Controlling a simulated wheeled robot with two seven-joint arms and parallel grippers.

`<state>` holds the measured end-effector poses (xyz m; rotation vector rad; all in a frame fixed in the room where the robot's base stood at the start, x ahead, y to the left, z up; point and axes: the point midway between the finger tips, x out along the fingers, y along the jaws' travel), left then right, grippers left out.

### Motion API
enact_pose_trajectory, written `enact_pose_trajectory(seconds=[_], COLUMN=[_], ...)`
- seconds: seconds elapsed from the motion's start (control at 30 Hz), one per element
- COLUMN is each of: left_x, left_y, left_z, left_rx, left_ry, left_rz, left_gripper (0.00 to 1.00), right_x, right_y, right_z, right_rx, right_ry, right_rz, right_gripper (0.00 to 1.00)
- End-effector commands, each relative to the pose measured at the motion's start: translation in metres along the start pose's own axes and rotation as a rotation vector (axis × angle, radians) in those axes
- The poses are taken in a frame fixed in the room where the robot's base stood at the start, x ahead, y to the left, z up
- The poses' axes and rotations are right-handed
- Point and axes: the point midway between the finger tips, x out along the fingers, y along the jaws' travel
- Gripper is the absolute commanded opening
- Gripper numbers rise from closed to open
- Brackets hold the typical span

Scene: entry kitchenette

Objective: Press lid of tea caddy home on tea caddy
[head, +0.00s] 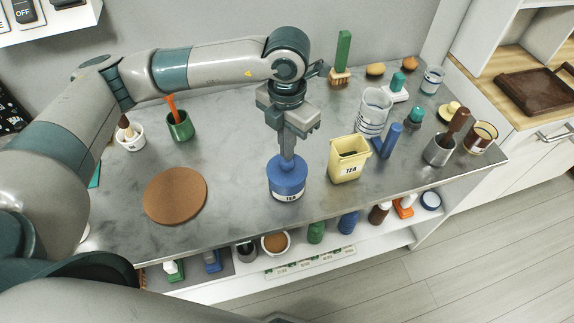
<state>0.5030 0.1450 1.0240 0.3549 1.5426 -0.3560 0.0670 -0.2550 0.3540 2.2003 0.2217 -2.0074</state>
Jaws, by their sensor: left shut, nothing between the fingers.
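A round blue tea caddy (287,193) with a white TEA label stands upright near the front edge of the counter. Its blue lid (276,164) sits on top; whether a gap remains between lid and caddy is too small to tell. My left gripper (287,157) points straight down over the middle of the lid, with its fingers shut and empty. The fingertips are at the lid's top and seem to touch it. They hide part of the lid. My right gripper is not in view.
A yellow open box (347,167) labelled TEA stands just right of the caddy, with a blue block (391,141) and glass jar (374,112) beyond it. A brown round mat (175,195) lies left. A green cup (180,127) stands behind. The counter between mat and caddy is clear.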

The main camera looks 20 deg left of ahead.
Motion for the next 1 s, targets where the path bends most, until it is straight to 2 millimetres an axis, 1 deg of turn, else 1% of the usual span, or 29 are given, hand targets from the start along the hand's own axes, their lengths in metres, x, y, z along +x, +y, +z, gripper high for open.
enact_pose_trajectory(seconds=[0.03,0.1,0.5,0.63,1.0], left_x=[-0.006,-0.012,-0.043,-0.046,-0.046], left_y=[0.000,0.000,0.000,0.000,0.000], left_z=[0.000,0.001,0.000,0.000,0.000], left_rx=[0.001,0.001,0.000,0.000,0.000], left_ry=[-0.002,-0.002,-0.002,0.000,0.000], left_rz=[0.000,0.000,0.001,0.001,0.001], left_gripper=[0.00,0.00,0.00,0.00,0.00], right_x=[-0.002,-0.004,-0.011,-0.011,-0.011], right_y=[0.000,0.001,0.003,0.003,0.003], right_z=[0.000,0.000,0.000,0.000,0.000], right_rx=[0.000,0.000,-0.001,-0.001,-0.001], right_ry=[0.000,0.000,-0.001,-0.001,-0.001], right_rz=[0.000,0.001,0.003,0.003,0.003], right_gripper=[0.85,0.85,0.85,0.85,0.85])
